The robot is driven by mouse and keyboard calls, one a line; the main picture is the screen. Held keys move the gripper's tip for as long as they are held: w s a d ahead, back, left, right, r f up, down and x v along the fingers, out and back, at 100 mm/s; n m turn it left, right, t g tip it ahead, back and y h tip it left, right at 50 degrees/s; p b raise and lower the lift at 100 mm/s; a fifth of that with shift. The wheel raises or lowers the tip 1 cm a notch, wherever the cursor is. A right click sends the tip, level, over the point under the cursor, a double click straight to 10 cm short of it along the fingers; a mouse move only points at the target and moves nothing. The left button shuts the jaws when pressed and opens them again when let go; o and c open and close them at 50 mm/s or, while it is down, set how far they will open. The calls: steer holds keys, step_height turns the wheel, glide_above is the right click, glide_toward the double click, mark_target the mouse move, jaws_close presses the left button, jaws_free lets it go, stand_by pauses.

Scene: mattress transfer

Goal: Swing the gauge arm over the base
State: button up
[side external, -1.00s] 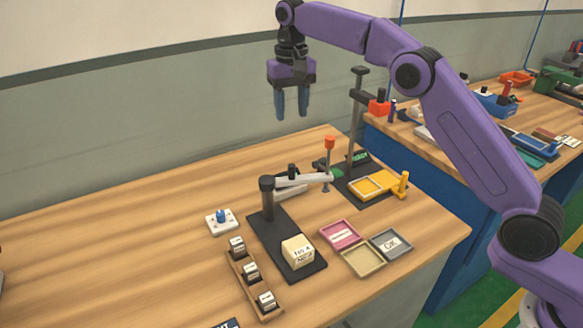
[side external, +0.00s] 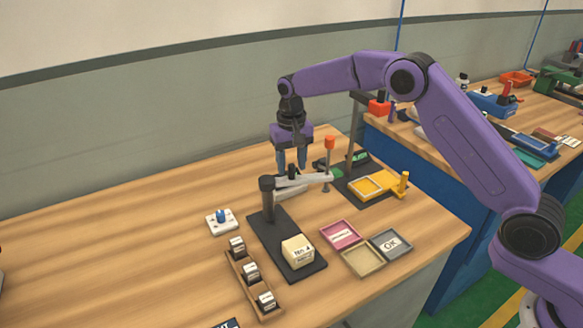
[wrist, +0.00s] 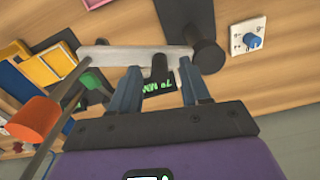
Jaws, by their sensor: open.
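The gauge arm (side external: 312,180) is a light grey bar on a black post (side external: 267,200). It points right toward the yellow fixture, off to the side of the black base (side external: 275,240). A black knob (side external: 292,171) stands on the arm, and an orange-topped probe (side external: 329,145) hangs at its free end. In the wrist view the knob (wrist: 160,68) appears between the open fingertips of my gripper (wrist: 160,82), with gaps on both sides. My gripper (side external: 292,167) points down at the arm in the side view. A cream block (side external: 297,250) sits on the base.
A tall stand with a red-orange part (side external: 378,107) rises behind the yellow fixture (side external: 372,187). Pink (side external: 339,234), tan and grey trays lie right of the base. A wooden rack (side external: 244,275) and a white plate with a blue knob (side external: 217,228) lie left.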

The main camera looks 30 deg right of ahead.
steer(key=shift+f, duration=0.95)
jaws_close()
